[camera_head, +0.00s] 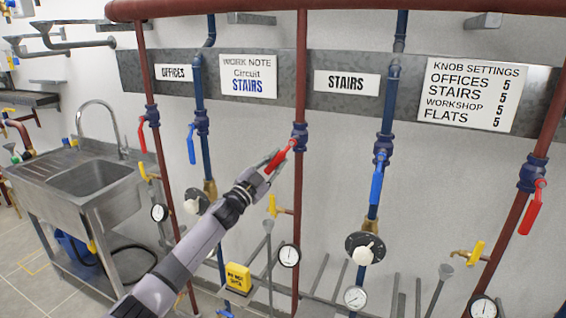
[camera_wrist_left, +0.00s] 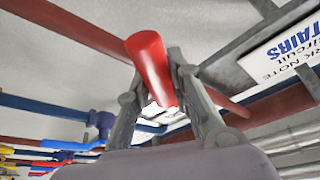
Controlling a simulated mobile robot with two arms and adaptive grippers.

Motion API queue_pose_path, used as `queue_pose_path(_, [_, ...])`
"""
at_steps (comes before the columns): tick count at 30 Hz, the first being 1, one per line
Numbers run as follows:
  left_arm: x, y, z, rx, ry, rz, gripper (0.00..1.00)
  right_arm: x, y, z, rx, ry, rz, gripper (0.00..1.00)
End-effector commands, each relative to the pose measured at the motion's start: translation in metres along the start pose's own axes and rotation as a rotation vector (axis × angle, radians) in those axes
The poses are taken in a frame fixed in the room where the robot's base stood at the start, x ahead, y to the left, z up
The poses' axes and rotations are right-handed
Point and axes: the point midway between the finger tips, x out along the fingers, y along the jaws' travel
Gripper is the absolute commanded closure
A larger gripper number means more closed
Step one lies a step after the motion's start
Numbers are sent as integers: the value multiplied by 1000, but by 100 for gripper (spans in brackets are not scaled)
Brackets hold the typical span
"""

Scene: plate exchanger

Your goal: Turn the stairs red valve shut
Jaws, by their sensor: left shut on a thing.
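The stairs red valve handle (camera_head: 282,156) sits on the red pipe just left of the STAIRS sign (camera_head: 347,83). It slants down and to the left from the dark blue valve body (camera_head: 299,134), neither straight along the pipe nor level. My left gripper (camera_head: 271,162) is shut on the lower part of this handle. My right gripper is not in view.
The blue stairs valve handle (camera_head: 377,180) hangs down on the pipe to the right. The offices red handle (camera_head: 142,136) and blue handle (camera_head: 191,145) hang at left. Another red handle (camera_head: 532,208) is at far right. Gauges and yellow taps (camera_head: 279,207) sit below.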

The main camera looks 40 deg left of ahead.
Motion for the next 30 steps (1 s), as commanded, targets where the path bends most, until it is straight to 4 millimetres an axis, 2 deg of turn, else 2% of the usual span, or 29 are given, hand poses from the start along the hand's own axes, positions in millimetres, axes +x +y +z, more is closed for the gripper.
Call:
queue_pose_path(1, [1, -7, -2, 51, -1, 19, 100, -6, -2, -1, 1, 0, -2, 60])
queue_pose_path(10, [3, -29, -7, 314, -1, 127, 100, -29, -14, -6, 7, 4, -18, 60])
queue_pose_path(21, [8, -51, -19, 621, -1, 254, 100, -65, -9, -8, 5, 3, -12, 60])
queue_pose_path(30, [11, -59, -26, 792, 0, 325, 100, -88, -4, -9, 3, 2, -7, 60])
